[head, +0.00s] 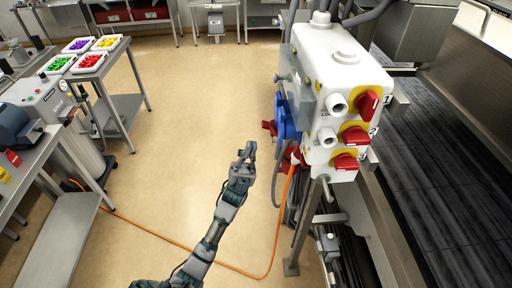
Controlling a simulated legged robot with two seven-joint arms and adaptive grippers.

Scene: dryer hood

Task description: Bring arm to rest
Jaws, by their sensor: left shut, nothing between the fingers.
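My left arm comes in from the bottom left and reaches up into the middle of the head view. Its gripper (246,151) is shut and empty, held above the open tan floor. It is left of the white electrical box (335,60) and apart from it. The box carries several red rotary switches on yellow plates, numbered 1, 2 and 3, with blue and red sockets on its left side. My right arm and gripper are not in the view.
An orange cable (184,243) runs along the floor and up to the box. A dark conveyor (440,150) lies at the right. Steel tables (66,232) stand at the left, with several trays of coloured pieces (76,46) farther back. The middle floor is clear.

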